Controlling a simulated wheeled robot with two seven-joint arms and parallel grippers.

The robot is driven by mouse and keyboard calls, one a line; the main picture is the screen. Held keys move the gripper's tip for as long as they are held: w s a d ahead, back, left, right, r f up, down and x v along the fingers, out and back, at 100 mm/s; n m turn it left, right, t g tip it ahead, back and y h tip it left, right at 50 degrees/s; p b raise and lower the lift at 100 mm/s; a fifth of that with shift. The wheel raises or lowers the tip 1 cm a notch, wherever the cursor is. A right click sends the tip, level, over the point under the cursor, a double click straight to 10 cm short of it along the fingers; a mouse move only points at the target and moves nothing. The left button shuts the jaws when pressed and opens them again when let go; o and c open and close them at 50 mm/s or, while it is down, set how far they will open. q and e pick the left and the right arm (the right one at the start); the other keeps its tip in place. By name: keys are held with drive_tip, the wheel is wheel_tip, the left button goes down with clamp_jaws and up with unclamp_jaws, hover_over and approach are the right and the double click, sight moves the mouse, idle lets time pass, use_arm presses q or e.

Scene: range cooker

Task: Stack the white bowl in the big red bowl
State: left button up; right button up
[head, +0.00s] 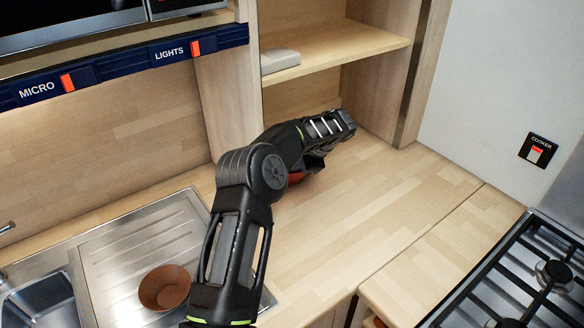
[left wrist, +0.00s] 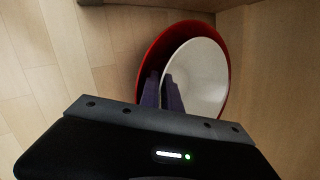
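The white bowl (left wrist: 200,75) shows in the left wrist view inside the outline of the big red bowl (left wrist: 151,55), whose rim shows around its left and top sides. I cannot tell whether it rests on the red bowl or is held just above it. My left gripper (left wrist: 161,78) has its fingers at the left edge of the white bowl, a narrow gap apart, with the rim seemingly between them. Whether they press on it is unclear. In the head view my arm hides the white bowl, and only a piece of the red bowl (head: 296,178) shows. My right gripper is not in view.
A brown bowl (head: 164,287) stands on the sink's drainer (head: 125,255) at lower left. A shelf (head: 335,50) with a pale grey object (head: 280,61) overhangs the back corner. The wooden counter (head: 385,205) right of my arm is clear, up to the gas hob (head: 520,275).

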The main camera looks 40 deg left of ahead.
use_arm(q)
drive_tip(key=shift+o, duration=0.5)
drive_tip(key=shift+d+r+p, duration=0.15)
drive_tip(key=shift+r+p, duration=0.25)
drive_tip(key=shift+r, duration=0.45)
drive_tip(key=v, duration=1.1)
drive_tip(key=shift+d+r, duration=0.2)
